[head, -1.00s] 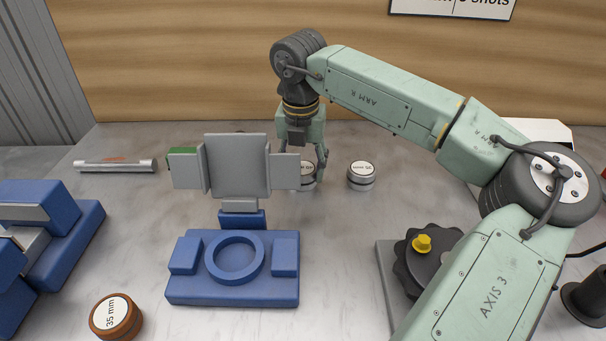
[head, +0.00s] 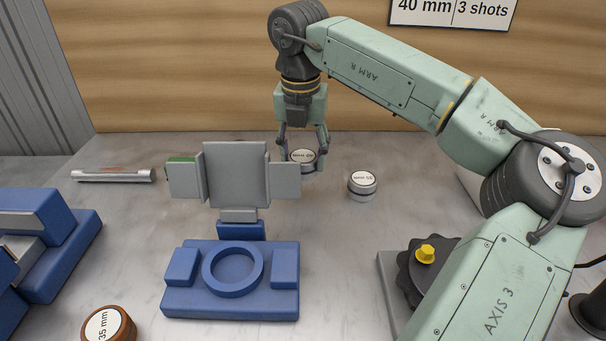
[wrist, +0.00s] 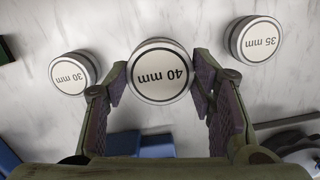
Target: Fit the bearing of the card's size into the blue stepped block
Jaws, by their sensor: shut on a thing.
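My gripper (head: 303,160) is shut on the silver bearing with a white label (head: 302,157), held a little above the table behind the grey plates. In the wrist view this bearing (wrist: 161,72) reads 40 mm and sits between the two fingers. The card (head: 452,12) on the back wall reads 40 mm and 3 shots. The blue stepped block (head: 178,300) lies front centre, with an empty raised ring on top. A silver 35 mm bearing (head: 362,187) stands right of the gripper. A silver 30 mm bearing (wrist: 72,73) shows left in the wrist view.
Upright grey plates (head: 237,175) stand behind the block, between it and my gripper. A brown 35 mm piece (head: 108,327) lies front left. Another blue fixture (head: 45,240) is at far left. A dark knobbed wheel with a yellow cap (head: 426,254) is at right.

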